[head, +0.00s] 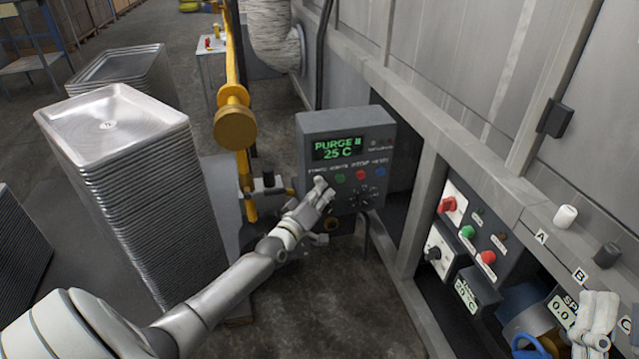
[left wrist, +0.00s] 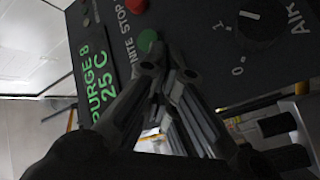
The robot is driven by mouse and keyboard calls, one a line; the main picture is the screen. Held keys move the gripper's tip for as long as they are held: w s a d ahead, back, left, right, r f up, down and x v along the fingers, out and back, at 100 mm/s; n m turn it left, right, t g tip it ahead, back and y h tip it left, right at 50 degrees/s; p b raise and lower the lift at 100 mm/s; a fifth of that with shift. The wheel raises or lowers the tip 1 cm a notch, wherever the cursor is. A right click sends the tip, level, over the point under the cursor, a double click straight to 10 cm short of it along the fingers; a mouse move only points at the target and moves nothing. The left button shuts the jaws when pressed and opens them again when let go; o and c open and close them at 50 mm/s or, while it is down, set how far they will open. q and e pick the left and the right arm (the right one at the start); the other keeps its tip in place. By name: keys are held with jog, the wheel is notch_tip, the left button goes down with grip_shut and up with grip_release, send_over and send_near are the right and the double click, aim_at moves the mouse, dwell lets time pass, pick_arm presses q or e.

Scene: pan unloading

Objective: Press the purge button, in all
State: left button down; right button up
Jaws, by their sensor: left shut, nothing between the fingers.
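A grey control box (head: 347,120) carries a lit green display (head: 338,148) reading "PURGE" with a character like 8, and "25 C"; the display also shows in the left wrist view (left wrist: 97,75). The purge button is not visible; my left gripper (head: 320,184) covers the spot left of the green button. In the left wrist view its fingers (left wrist: 170,72) are together at the panel face. Contact cannot be told. My right gripper (head: 597,325) is at the lower right, its fingers unclear.
A tall stack of metal trays (head: 110,110) stands at left. A yellow gas pipe (head: 235,120) runs beside the box. At right, a second panel (head: 467,230) with red and green controls sits in the oven wall, below a ledge labelled A and B.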

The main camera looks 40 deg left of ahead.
pick_arm(q)
jog(key=shift+a, duration=0.1)
pick_arm(e)
jog(key=shift+s+r, duration=0.2)
jog(key=shift+r, duration=0.05)
dwell(0.4)
pick_arm(q)
jog(key=shift+s+d+p, duration=0.6)
jog(key=shift+d+p, duration=0.15)
pick_arm(e)
jog(key=w+f+g+h, duration=0.1)
jog(key=w+f+g, duration=0.2)
jog(key=f, duration=0.3)
jog(key=shift+g, duration=0.4)
jog(key=shift+w, duration=0.15)
pick_arm(q)
jog(key=shift+s+d+p, duration=1.6)
jog(key=shift+d+p, duration=0.15)
jog(key=shift+d, duration=0.15)
pick_arm(e)
jog(key=s+d+f+g+h, duration=0.1)
jog(key=f+g, duration=0.3)
jog(key=f, duration=0.3)
jog(key=s+d+f+g+h, duration=0.2)
jog(key=f+g, duration=0.3)
jog(key=f, duration=0.3)
jog(key=shift+s+m, duration=0.2)
jog(key=shift+m, duration=0.1)
